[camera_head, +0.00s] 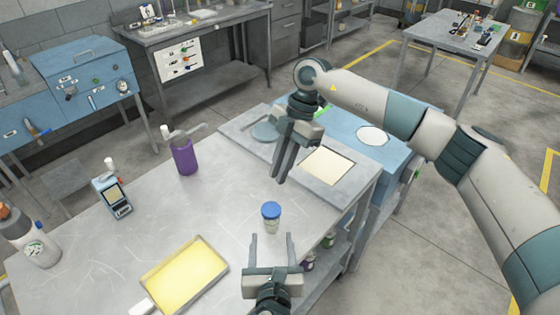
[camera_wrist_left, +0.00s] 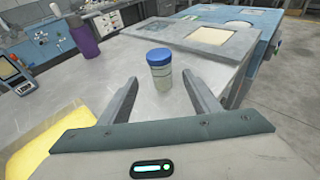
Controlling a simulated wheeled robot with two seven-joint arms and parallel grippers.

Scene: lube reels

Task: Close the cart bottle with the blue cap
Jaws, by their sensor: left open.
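A small clear bottle (camera_head: 272,226) with pale contents stands upright on the metal table. A blue cap (camera_head: 271,209) sits on its top; I cannot tell how tightly. In the left wrist view the bottle (camera_wrist_left: 161,79) and the blue cap (camera_wrist_left: 159,56) show beyond and between my fingertips. My left gripper (camera_head: 271,236) is open and empty, just in front of the bottle, its fingers pointing at it. In the left wrist view the gripper (camera_wrist_left: 160,85) shows both fingers spread. My right gripper (camera_head: 280,180) hangs fingers down behind the bottle, apart from it; its opening is unclear.
A yellow-filled tray (camera_head: 151,278) lies left of my left gripper. A purple bottle (camera_head: 184,158), a handheld meter (camera_head: 113,198) and a white bottle (camera_head: 38,249) stand farther left. A grey panel with a cream pad (camera_head: 326,166) lies behind. The table's right edge is close to the bottle.

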